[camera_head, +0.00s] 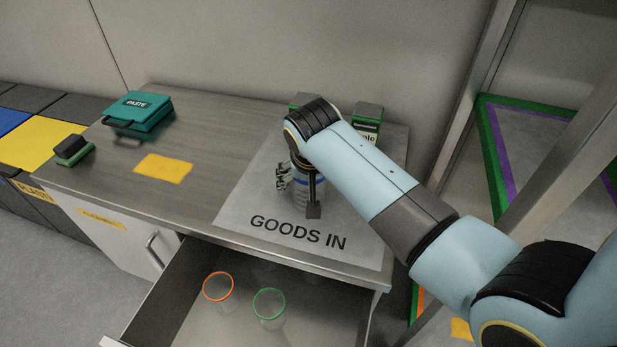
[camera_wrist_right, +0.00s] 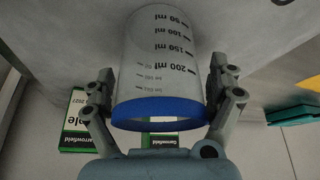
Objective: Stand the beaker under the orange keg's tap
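A clear beaker with a blue rim and millilitre marks is between the fingers of my right gripper in the right wrist view (camera_wrist_right: 165,75). In the head view the beaker (camera_head: 302,183) is over the GOODS IN mat, partly covered by my gripper and arm. My right gripper (camera_head: 299,194) reaches down around it, one finger on each side. The fingers lie very close to the beaker's walls; whether they press on it is not clear. Whether its base touches the mat is hidden. The orange keg and its tap are not in view. My left gripper is not in view.
Green-and-white boxes (camera_head: 368,122) stand behind the gripper. The open drawer (camera_head: 180,300) in front holds an orange-rimmed beaker (camera_head: 218,287) and a green-rimmed beaker (camera_head: 269,304). A teal PASTE case (camera_head: 139,112) sits at the counter's left. A metal post (camera_head: 480,90) rises at right.

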